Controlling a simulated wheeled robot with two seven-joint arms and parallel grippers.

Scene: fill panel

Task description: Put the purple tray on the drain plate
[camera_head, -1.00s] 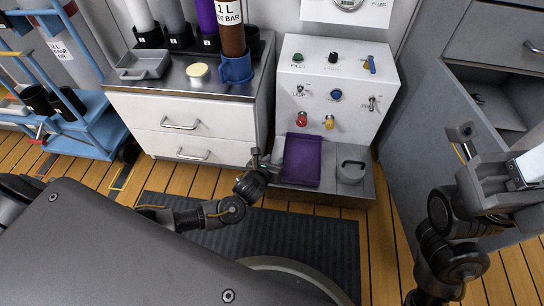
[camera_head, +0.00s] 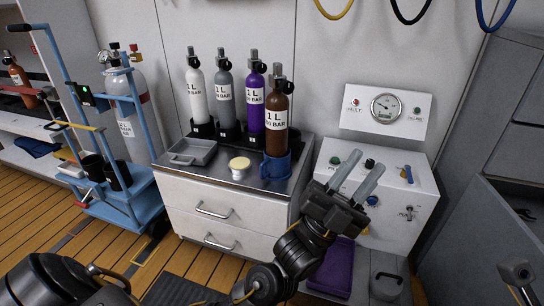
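The purple tray (camera_head: 333,270) lies on the grey ledge (camera_head: 375,262) at the foot of the white valve panel; I take this ledge to be the drain plate. My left arm covers the tray's left and upper parts. My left gripper (camera_head: 370,168) is raised in front of the panel, above the tray and apart from it. Its two pale fingers point up and stand apart with nothing between them.
A grey handled block (camera_head: 386,287) sits on the ledge right of the tray. A white drawer cabinet (camera_head: 225,205) with several gas bottles stands left. A grey cabinet door (camera_head: 480,245) is open at right. A blue trolley (camera_head: 125,205) stands far left.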

